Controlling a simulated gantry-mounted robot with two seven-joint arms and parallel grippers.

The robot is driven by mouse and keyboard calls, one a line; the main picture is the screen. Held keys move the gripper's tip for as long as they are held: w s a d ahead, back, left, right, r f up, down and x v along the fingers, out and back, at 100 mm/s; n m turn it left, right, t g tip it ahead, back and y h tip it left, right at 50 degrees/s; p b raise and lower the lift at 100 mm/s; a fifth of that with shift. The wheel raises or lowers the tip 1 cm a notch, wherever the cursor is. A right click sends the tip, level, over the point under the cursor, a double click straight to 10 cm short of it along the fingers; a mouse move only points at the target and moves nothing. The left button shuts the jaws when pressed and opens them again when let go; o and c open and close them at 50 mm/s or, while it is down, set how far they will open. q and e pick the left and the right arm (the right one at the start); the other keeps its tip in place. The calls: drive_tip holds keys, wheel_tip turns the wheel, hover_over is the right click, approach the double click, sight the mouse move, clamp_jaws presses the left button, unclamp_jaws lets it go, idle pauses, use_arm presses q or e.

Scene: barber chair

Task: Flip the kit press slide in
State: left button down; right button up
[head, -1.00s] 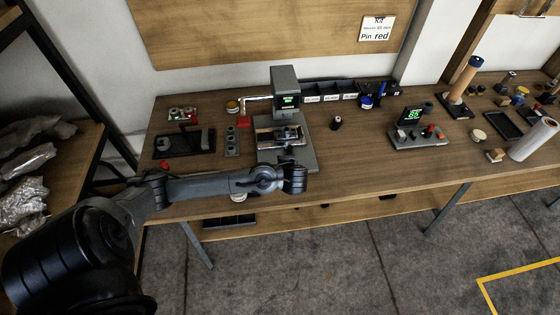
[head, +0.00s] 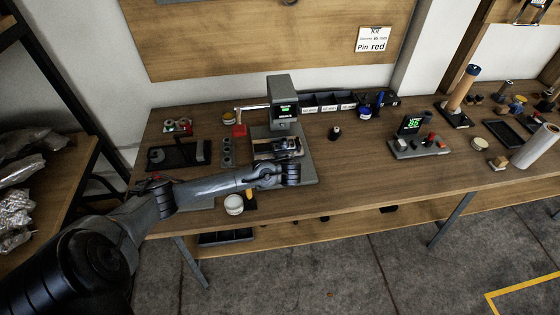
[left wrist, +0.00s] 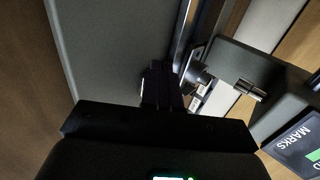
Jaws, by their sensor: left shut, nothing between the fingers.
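The kit press has a grey head (head: 283,90) with a small green-lit screen, above a grey base plate (head: 309,167). Its slide (head: 264,149), with pale strips, lies at the front below the head. My left gripper (head: 287,144) is shut and empty, low over the slide at its right part. In the left wrist view the shut dark fingers (left wrist: 163,85) point toward a metal rail (left wrist: 187,35) and a small dark knob with metal parts. Whether they touch it I cannot tell. The press head with the word MARKS (left wrist: 290,130) shows at lower right. My right gripper is not in view.
A red block (head: 239,130) on a lever stands left of the press head. A black tray (head: 175,156) lies farther left. A white round jar (head: 234,204) stands near the front edge, below my forearm.

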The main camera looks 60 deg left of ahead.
sight(277, 149)
use_arm(q)
drive_tip(key=shift+w+a, duration=0.3)
drive_tip(key=shift+a, duration=0.3)
drive_tip(key=shift+w+a, duration=0.25)
drive_tip(key=shift+a, duration=0.3)
drive_tip(key=a, duration=0.1)
drive_tip(key=w+a, duration=0.1)
drive_tip(key=a, duration=0.1)
drive_tip(key=w+a, duration=0.1)
drive_tip(key=shift+w+a, duration=0.2)
drive_tip(key=shift+a, duration=0.2)
drive_tip(key=shift+s+d, duration=0.1)
